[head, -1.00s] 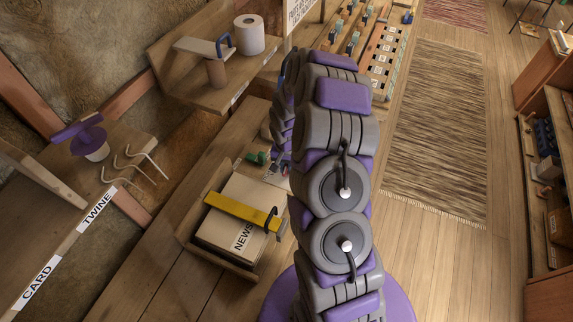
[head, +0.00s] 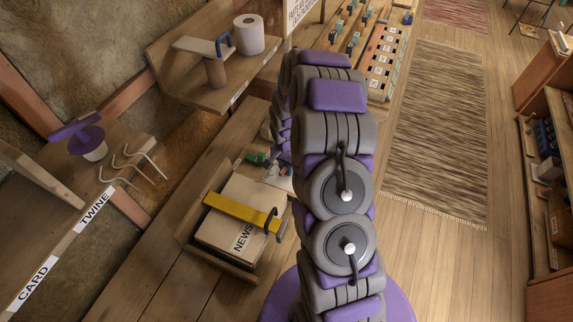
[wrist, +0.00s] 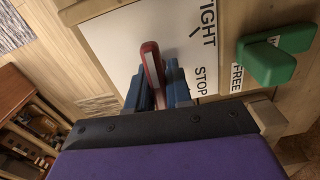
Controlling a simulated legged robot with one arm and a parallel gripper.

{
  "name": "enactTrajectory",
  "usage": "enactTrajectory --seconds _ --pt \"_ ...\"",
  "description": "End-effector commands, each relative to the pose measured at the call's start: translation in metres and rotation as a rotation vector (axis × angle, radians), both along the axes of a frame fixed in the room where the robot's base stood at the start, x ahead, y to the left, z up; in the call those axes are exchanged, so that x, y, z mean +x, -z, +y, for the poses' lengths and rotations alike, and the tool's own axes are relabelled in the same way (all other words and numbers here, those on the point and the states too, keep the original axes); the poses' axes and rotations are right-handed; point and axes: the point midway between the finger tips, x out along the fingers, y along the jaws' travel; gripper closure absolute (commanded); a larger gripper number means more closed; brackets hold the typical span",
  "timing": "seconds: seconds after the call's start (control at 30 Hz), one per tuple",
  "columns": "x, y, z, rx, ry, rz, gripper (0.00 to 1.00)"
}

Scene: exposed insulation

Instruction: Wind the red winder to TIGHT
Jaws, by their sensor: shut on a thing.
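The red winder (wrist: 152,64) shows in the wrist view as a red handle with a pale stripe, in front of a white panel (wrist: 115,42). My gripper (wrist: 156,86) has its blue fingers on both sides of the handle and is shut on it. The word TIGHT (wrist: 208,20), partly cut off, and STOP (wrist: 203,80) are printed to the right of the handle. The winder's pivot is hidden behind my gripper.
A green block (wrist: 272,58) by a FREE label sits right of the panel. In the head view, a newspaper box (head: 235,225) with a yellow bar (head: 240,212) stands left of my arm. A shelf (head: 215,95) holds a white roll (head: 249,34). Open floor lies right.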

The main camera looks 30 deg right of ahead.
Motion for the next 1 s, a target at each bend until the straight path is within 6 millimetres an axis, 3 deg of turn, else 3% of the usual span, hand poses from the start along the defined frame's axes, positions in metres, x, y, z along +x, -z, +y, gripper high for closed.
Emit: enactTrajectory --seconds 0.2,0.43,1.0 --pt "0.0000 -0.0001 -0.0004 -0.001 0.131 0.000 1.00" --pt "0.0003 -0.0003 -0.0001 0.000 0.142 -0.001 1.00" --pt "-0.0003 -0.0007 -0.0009 -0.002 0.384 0.001 1.00"
